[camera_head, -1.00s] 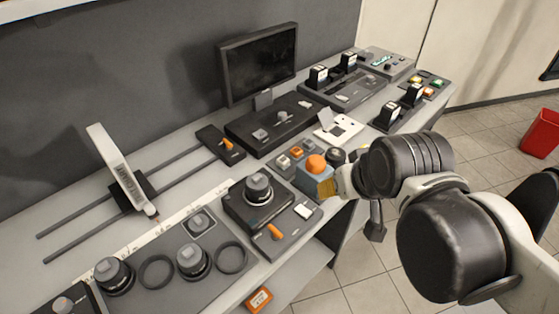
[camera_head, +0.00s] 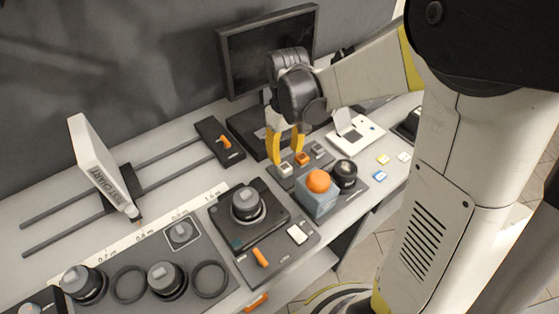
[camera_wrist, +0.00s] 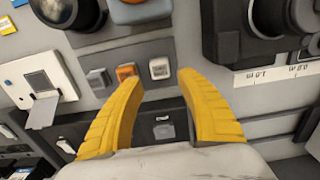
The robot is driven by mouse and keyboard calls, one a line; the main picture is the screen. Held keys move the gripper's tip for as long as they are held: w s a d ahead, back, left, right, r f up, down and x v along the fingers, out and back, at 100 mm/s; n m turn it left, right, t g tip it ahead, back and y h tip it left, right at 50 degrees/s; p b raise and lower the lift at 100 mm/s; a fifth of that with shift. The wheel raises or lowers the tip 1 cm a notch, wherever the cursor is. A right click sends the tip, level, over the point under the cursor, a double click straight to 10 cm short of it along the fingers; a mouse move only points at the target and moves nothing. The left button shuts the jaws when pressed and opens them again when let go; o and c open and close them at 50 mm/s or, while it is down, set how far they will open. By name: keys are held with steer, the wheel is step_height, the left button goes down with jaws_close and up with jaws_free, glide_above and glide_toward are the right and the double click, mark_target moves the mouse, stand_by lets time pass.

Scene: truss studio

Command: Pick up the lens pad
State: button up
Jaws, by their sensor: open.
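I cannot tell for certain which thing is the lens pad. Three small blocks stand in a row on a dark tray: a white-topped one (camera_head: 285,169), an orange one (camera_head: 302,159) and a grey one (camera_head: 317,148). My gripper (camera_head: 287,156) is open above the tray, its yellow fingers pointing down close to the white-topped block. In the wrist view, this white-topped block (camera_wrist: 160,68) shows between and just beyond the fingertips (camera_wrist: 160,79). The orange block (camera_wrist: 126,72) and the grey block (camera_wrist: 97,78) lie left of it. Nothing is held.
A blue box with an orange ball top (camera_head: 317,195) and a dark lens (camera_head: 344,173) stand close by. A white device with a raised flap (camera_head: 356,134) lies behind right. A monitor (camera_head: 268,50) stands at the back. Lenses and rings (camera_head: 165,278) fill the front left.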

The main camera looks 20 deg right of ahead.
mark_target(285, 167)
step_height(285, 167, down, 7)
steer(key=b, duration=0.3)
steer(key=shift+w+f, duration=0.1)
steer(key=shift+f, duration=0.05)
steer(key=shift+c, duration=0.5)
steer(key=c, duration=0.7)
